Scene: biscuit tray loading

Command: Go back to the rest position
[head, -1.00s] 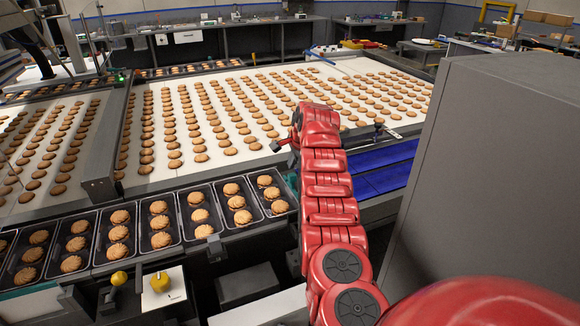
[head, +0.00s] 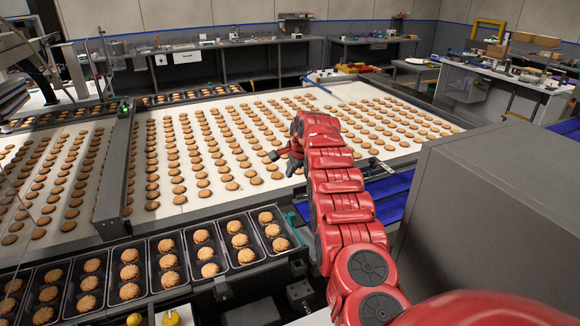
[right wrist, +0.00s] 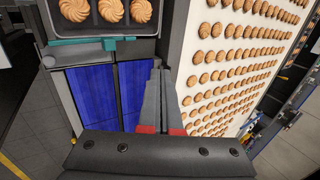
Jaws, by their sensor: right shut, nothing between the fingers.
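My right arm reaches forward in red segments in the head view. Its right gripper (head: 279,157) is at the arm's far end, over the near edge of the wide white biscuit belt (head: 175,200). In the right wrist view the fingers (right wrist: 160,88) are together with nothing between them. They hang over the edge between a blue surface (right wrist: 85,100) and the white belt. My left gripper does not show in either view.
Black trays (head: 213,272) with biscuits stand in a row along the near side of the belt. A large grey cabinet (head: 500,210) stands close on the right of my arm. A white-topped workbench (head: 495,72) is at the back right.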

